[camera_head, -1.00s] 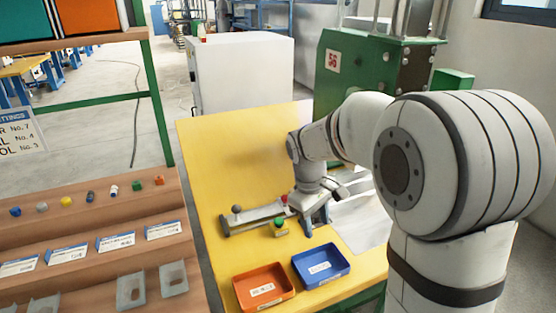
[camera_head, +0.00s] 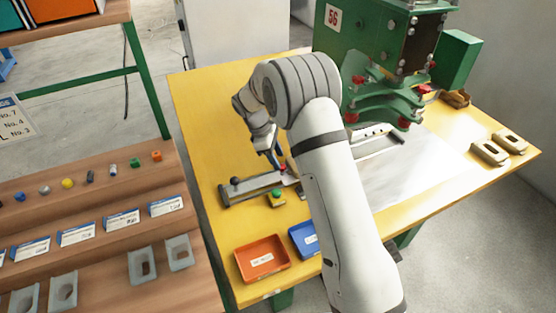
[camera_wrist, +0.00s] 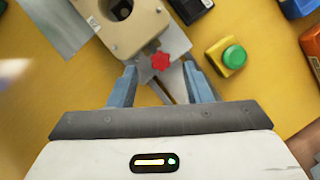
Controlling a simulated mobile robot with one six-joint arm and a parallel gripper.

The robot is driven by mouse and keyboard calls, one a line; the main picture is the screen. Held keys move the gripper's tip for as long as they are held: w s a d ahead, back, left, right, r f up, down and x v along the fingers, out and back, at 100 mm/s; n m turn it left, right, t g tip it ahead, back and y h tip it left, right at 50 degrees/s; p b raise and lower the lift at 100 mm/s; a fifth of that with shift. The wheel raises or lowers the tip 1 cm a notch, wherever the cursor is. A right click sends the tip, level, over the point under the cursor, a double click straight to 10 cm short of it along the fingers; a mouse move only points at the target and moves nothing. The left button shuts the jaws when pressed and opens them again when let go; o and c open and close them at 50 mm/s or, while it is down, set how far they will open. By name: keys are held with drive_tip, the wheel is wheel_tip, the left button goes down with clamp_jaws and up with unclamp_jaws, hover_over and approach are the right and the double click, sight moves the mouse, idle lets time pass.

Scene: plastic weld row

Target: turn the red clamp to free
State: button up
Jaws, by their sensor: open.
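The red clamp (camera_wrist: 160,62) shows in the wrist view as a small star-shaped knob beside a beige block with a round hole (camera_wrist: 128,38). My gripper (camera_wrist: 159,75) is open, its two blue-grey fingers on either side of the red knob in the picture. Whether they touch it or hover above it, I cannot tell. In the head view my gripper (camera_head: 275,160) is over the right end of the grey rail fixture (camera_head: 245,190), and my arm hides part of that area.
A green button on a yellow box (camera_wrist: 232,58) is close to the right finger. An orange bin (camera_head: 262,259) and a blue bin (camera_head: 303,240) stand at the table's front. The green machine (camera_head: 385,60) stands behind right. The yellow table's back left is clear.

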sight(284, 168)
drive_tip(key=shift+x, duration=1.25)
